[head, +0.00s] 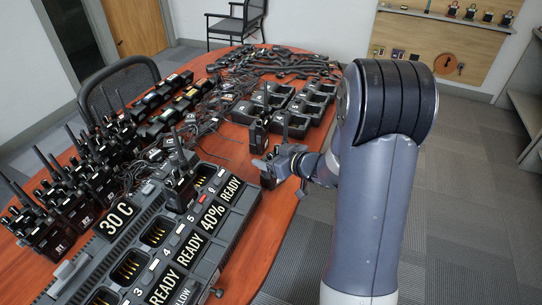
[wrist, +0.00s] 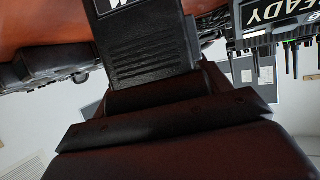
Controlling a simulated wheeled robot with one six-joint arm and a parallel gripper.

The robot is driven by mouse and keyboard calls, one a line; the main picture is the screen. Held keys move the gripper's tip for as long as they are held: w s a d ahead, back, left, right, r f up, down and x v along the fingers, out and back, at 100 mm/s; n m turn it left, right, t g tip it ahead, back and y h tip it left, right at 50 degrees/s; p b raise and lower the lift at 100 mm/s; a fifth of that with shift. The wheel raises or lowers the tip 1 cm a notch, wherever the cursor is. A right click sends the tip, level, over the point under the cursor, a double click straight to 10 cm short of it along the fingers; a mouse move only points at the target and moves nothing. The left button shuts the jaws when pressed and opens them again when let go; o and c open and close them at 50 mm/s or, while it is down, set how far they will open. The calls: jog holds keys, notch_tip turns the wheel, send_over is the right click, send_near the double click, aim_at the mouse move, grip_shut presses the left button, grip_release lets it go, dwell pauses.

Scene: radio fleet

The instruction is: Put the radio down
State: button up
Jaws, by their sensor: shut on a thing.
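My gripper (head: 272,167) is over the right side of the wooden table, shut on a black radio (wrist: 150,48). In the wrist view the radio's ribbed body fills the top middle, with part of a white label at the upper edge.
Several radios (head: 62,212) line the left. Empty single chargers (head: 290,122) stand behind my gripper, with cables and dark straps beyond. A chair (head: 118,85) stands at left.

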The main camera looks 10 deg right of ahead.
jog(key=o, duration=1.2)
jog(key=shift+f, duration=0.1)
jog(key=shift+o, duration=0.2)
jog(key=shift+s+d+r, duration=0.15)
jog(key=shift+r, duration=0.15)
jog(key=p+v, duration=0.2)
jog(key=v, duration=0.9)
jog(key=shift+s, duration=0.3)
jog(key=shift+d, duration=0.1)
